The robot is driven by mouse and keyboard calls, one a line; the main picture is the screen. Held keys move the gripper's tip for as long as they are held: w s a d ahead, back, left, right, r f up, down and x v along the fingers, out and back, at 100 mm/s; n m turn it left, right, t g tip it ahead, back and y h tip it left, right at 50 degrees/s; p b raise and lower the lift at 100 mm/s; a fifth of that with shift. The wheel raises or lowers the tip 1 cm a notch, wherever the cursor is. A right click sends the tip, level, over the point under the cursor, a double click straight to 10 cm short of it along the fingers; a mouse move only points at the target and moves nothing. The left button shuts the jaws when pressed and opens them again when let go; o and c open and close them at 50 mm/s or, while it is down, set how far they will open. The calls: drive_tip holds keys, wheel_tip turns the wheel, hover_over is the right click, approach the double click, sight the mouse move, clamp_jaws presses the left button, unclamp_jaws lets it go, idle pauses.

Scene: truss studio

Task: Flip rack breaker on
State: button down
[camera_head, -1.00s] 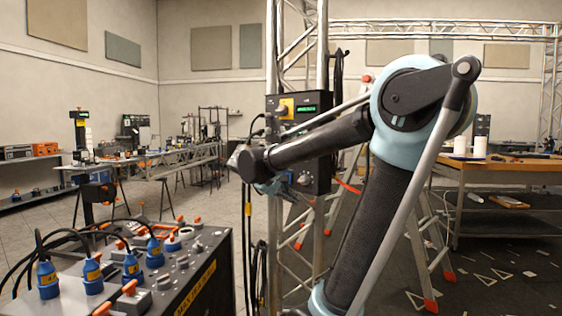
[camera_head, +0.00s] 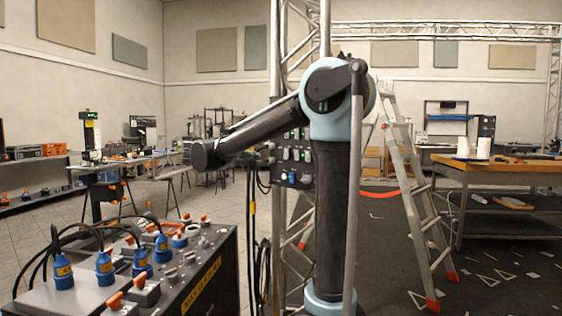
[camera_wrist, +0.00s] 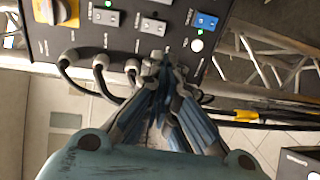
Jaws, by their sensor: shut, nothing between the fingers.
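A dark breaker panel (camera_head: 284,178) is mounted on the truss in the head view, partly hidden behind my arm. The labels are too small to read, so I cannot tell which is the rack breaker. My gripper (camera_wrist: 162,62) is shut and empty, its tips in front of the panel's lower part, below and left of the blue switch. Contact with the panel cannot be told. The gripper cannot be made out in the head view.
Black cables (camera_wrist: 88,76) plug into the panel left of my gripper. Truss bars (camera_head: 277,90) stand around the panel. A power box (camera_head: 205,262) with blue plugs is at front left. A ladder (camera_head: 405,180) and a wooden bench (camera_head: 490,172) stand to the right.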

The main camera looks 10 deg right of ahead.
sight(277, 157)
drive_tip(key=shift+d, duration=0.35)
drive_tip(key=x, duration=1.4)
drive_tip(key=shift+a, duration=0.2)
